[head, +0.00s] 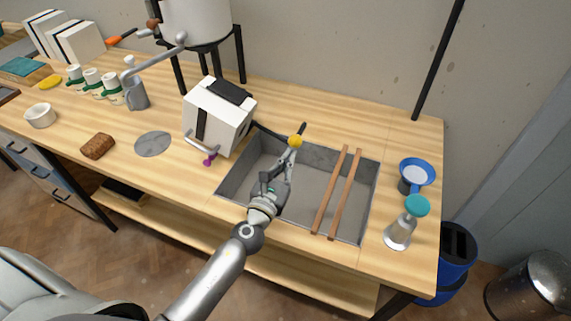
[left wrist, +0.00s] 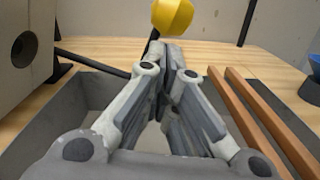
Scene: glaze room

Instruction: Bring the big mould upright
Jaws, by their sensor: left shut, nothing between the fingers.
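The big mould (head: 212,122), a white block with black bands, sits on the bench at the left rim of the sink. Its long side lies along the bench and its black-banded top faces up; I cannot tell more of its pose. Part of it shows at the left edge of the left wrist view (left wrist: 20,85), with a dark round hole. My left gripper (head: 289,157) is over the sink, right of the mould and apart from it. Its fingers (left wrist: 168,50) are closed together, empty, just short of a yellow knob (head: 295,141). My right gripper is not in view.
The sink (head: 233,184) has two wooden slats (head: 329,190) across its right part. A dark rod runs along its back left.

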